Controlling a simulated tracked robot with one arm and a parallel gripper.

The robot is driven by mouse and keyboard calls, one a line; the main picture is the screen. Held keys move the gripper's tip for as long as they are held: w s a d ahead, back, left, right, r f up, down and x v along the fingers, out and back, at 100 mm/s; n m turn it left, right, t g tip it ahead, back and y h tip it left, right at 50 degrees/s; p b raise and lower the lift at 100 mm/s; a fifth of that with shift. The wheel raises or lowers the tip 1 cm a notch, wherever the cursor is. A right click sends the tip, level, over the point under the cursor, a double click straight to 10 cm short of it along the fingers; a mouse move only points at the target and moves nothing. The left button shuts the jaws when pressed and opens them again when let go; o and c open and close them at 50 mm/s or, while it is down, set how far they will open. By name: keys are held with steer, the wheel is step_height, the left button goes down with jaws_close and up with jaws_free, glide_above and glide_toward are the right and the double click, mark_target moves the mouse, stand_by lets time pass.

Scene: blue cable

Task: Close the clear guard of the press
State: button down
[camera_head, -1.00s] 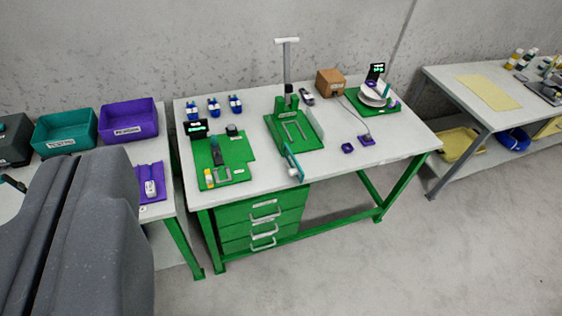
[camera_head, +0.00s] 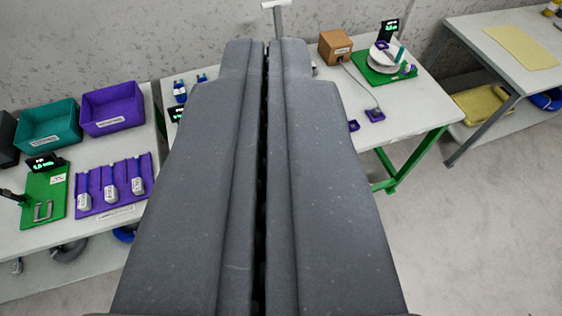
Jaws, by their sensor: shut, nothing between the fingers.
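My gripper (camera_head: 266,45) fills the middle of the view, its two dark grey fingers shut together with nothing between them. It points away over the middle table (camera_head: 400,122). Only the top of the press, a white T-shaped handle on a grey post (camera_head: 276,14), shows above the fingertips. The rest of the press, its green base and its clear guard are hidden behind my gripper. I cannot tell how far the fingertips are from the press.
A brown box (camera_head: 335,46) and a green plate with a white reel (camera_head: 383,58) stand right of the press. Purple blocks (camera_head: 375,115) lie nearer. On the left table are teal (camera_head: 50,122) and purple bins (camera_head: 112,108). A right table (camera_head: 520,78) stands beyond a floor gap.

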steer(key=w+a+f+n+g+b, duration=0.1)
steer(key=w+a+f+g+b, duration=0.15)
steer(key=w+f, duration=1)
steer(key=w+a+f+n+g+b, duration=0.1)
steer(key=w+f+g, duration=0.2)
steer(key=w+f, duration=1)
steer(key=w+a+f+n+g+h+b, duration=0.1)
steer(key=w+f+g+h, duration=0.15)
steer(key=f, duration=1.45)
steer(key=w+a+f+g+h+b, duration=0.15)
steer(key=w+f, duration=0.25)
steer(key=f, duration=1.4)
steer(key=shift+t, duration=0.25)
steer(key=x, duration=0.3)
steer(key=d+x, duration=0.1)
steer(key=x, duration=0.3)
steer(key=d+x, duration=0.1)
steer(key=x, duration=0.2)
steer(key=shift+w+d+r, duration=0.1)
steer(key=shift+d+r, duration=0.05)
steer(key=shift+d, duration=0.1)
steer(key=shift+w+d, duration=0.3)
steer(key=shift+d, duration=0.45)
